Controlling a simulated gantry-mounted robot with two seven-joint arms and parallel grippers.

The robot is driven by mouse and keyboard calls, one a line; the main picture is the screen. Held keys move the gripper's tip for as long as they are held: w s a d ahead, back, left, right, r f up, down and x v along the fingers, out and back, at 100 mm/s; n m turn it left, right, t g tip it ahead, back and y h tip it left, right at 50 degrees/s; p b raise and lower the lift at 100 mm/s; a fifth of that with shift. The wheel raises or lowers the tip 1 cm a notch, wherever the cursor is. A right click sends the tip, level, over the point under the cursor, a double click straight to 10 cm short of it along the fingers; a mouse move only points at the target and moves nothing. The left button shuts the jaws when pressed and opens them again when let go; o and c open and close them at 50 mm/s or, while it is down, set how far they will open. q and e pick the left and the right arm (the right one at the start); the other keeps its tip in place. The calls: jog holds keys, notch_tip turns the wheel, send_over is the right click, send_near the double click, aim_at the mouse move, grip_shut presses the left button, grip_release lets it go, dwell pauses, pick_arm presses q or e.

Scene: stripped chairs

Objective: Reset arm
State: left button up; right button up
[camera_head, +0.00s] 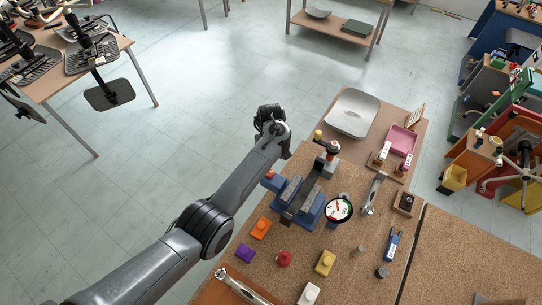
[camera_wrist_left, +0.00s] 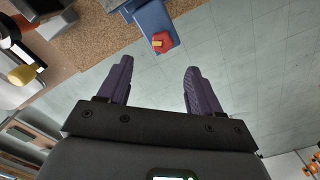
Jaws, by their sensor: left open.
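My left arm reaches in from the lower left of the head view, and its gripper (camera_head: 270,116) hangs over the floor just past the table's left edge. In the left wrist view the gripper (camera_wrist_left: 158,72) has its two dark purple fingers wide apart with nothing between them. A small red piece with a yellow mark (camera_wrist_left: 162,42) on a blue part (camera_wrist_left: 152,18) lies beyond the fingertips, apart from them. My right gripper is in neither view.
A table with chair parts (camera_head: 50,85) stands upper left. Open floor (camera_head: 210,85) lies left of the gripper.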

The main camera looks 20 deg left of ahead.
pick_arm(q)
jog(key=shift+f, duration=0.1)
jog(key=s+a+f+m+t+p, duration=0.1)
jog(key=s+a+f+m+p, duration=0.15)
jog(key=s, duration=0.55)
jog(key=s+a+f+m+t+p, duration=0.1)
jog(key=s+f+m, duration=0.15)
jog(key=s, duration=0.45)
jog(key=s+r+m, duration=0.1)
jog(key=s+r, duration=0.3)
jog(key=s, duration=0.3)
jog(key=s+r+m+t+p, duration=0.1)
jog(key=s+r+m, duration=0.1)
jog(key=s, duration=0.6)
jog(key=s+r+m+p, duration=0.1)
jog(key=s+r, duration=0.4)
jog(key=s, duration=0.2)
jog(key=shift+s+r+m+t, duration=0.2)
jog(key=shift+r+m+t, duration=0.1)
jog(key=shift+r+m, duration=0.1)
